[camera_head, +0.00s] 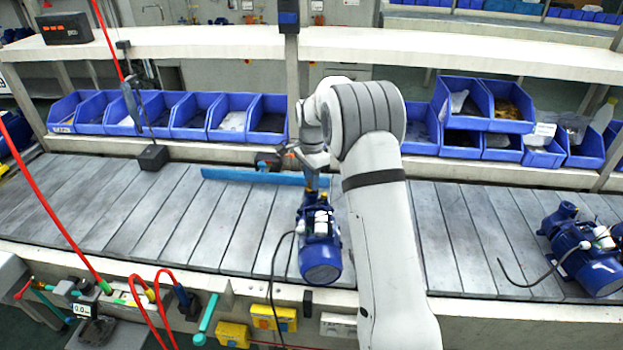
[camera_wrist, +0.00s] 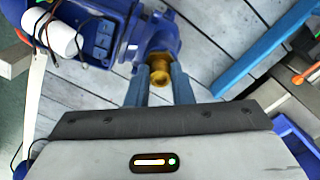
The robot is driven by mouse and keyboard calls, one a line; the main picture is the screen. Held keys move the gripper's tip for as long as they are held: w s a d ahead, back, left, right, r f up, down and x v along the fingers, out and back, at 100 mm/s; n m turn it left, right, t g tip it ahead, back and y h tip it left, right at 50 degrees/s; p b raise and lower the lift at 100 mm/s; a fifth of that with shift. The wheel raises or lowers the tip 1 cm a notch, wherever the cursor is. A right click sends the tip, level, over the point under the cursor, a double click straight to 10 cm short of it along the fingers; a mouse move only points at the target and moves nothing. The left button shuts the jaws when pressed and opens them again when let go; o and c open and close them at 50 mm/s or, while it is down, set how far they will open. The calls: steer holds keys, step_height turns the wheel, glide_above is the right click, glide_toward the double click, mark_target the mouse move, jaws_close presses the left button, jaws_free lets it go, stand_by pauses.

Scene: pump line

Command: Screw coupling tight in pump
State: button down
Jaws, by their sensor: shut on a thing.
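The blue pump (camera_head: 320,258) stands on the slatted conveyor in front of me, beside my arm. In the wrist view its blue body and round port (camera_wrist: 158,42) show at the top. The brass coupling (camera_wrist: 159,72) sits at the mouth of that port, between the two blue fingers of my gripper (camera_wrist: 159,84). My gripper is shut on the coupling. In the head view my gripper (camera_head: 311,182) is at the far end of the pump, and the coupling cannot be made out there. How deep the coupling sits is hidden.
A second blue pump (camera_head: 590,255) with a loose cable stands at the right. A blue bar (camera_head: 250,176) lies along the conveyor behind my gripper. Blue bins (camera_head: 230,117) line the back. A black cable (camera_head: 273,270) runs beside the pump. The conveyor's left is clear.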

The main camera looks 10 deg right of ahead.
steer(key=shift+m, duration=1.4)
steer(key=shift+m, duration=0.6)
steer(key=c, duration=1.5)
jaws_free()
steer(key=o, duration=0.5)
steer(key=shift+o, duration=0.2)
steer(key=shift+r, duration=0.1)
